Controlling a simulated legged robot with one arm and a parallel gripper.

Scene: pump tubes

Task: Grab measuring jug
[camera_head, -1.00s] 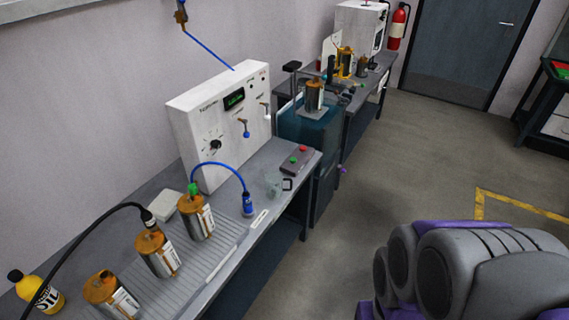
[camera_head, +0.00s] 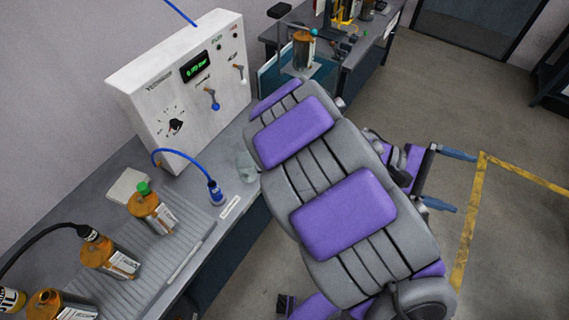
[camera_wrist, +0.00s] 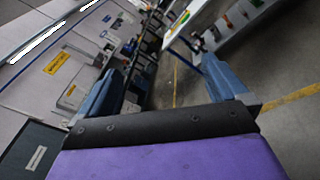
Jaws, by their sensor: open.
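The measuring jug (camera_head: 246,166) is a small clear vessel on the grey bench, just right of the blue-tipped hose. It is partly hidden behind my grey and purple arm. My gripper (camera_head: 452,180) has two blue fingers, spread apart and empty, over the open floor to the right of my arm. It points away from the bench, well to the right of the jug. In the wrist view its blue fingers (camera_wrist: 165,90) stand wide apart with nothing between them, and the jug is not recognisable there.
A white test panel (camera_head: 180,90) with a dial and green display stands behind the jug. A blue hose (camera_head: 190,158) arches beside the jug.

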